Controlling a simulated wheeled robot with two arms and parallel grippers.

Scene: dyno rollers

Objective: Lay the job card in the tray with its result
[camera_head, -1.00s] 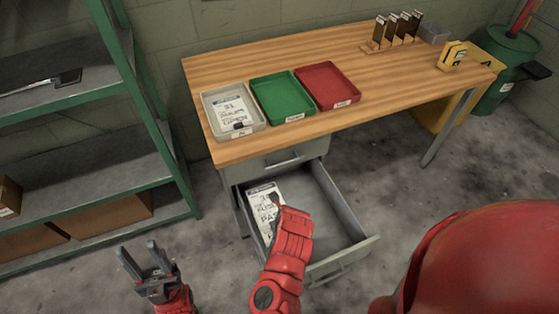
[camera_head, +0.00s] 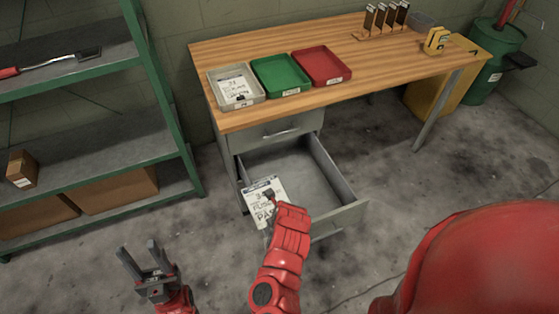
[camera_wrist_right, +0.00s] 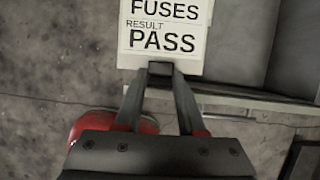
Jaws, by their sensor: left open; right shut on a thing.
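The job card (camera_head: 262,203) is white with black print and a dark clip at its edge. In the right wrist view the card (camera_wrist_right: 163,38) reads "FUSES", "RESULT PASS". My right gripper (camera_wrist_right: 160,72) is shut on the card's edge, and the card is over the front left of the open drawer. A green tray (camera_head: 279,76) and a red tray (camera_head: 320,66) stand empty on the bench. A grey tray (camera_head: 258,98) to their left holds another white card (camera_head: 235,88). My left gripper (camera_head: 146,262) is open and empty, low at the left.
The wooden bench (camera_head: 370,72) has free room in front of the red tray. The open drawer (camera_head: 345,214) juts out below it. A green shelf unit (camera_head: 160,95) stands at left. A card rack (camera_head: 380,30) and yellow device (camera_head: 436,42) stand at the far right.

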